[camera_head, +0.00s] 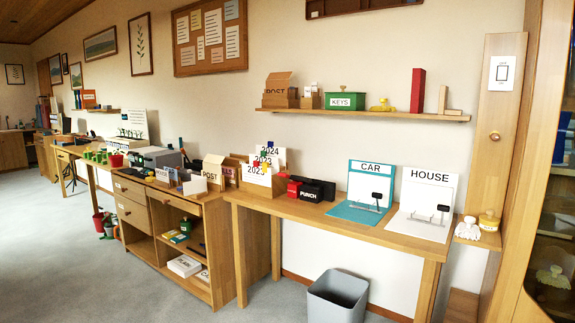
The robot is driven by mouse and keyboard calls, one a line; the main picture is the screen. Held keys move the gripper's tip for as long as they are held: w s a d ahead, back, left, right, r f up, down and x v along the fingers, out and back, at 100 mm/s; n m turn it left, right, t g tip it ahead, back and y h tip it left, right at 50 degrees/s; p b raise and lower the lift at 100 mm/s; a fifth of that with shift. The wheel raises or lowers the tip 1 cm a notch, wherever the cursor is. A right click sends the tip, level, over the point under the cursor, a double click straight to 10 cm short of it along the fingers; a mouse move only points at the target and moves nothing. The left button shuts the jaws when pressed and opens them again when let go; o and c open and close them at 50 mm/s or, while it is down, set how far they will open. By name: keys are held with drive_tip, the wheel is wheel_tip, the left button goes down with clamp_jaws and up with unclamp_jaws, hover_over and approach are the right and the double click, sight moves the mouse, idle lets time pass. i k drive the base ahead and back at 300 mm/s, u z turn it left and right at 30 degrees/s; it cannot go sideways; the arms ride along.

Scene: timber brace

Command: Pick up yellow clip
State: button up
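Several small coloured clips (263,161) sit on the upright year-labelled sheets in the file holder (257,181), left of centre on the long wooden tables. Green, blue and red show among them. They are too small for me to make out a yellow clip with certainty. My gripper is not in view.
A black punch (317,191) and a red item (294,189) stand right of the file holder. The CAR board (371,170) and HOUSE board (430,186) stand farther right. A grey bin (338,297) is below the table. Grey floor (90,270) is open at left.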

sight(265, 164)
drive_tip(key=z, duration=0.1)
drive_tip(key=i, duration=1.6)
drive_tip(key=u, duration=0.5)
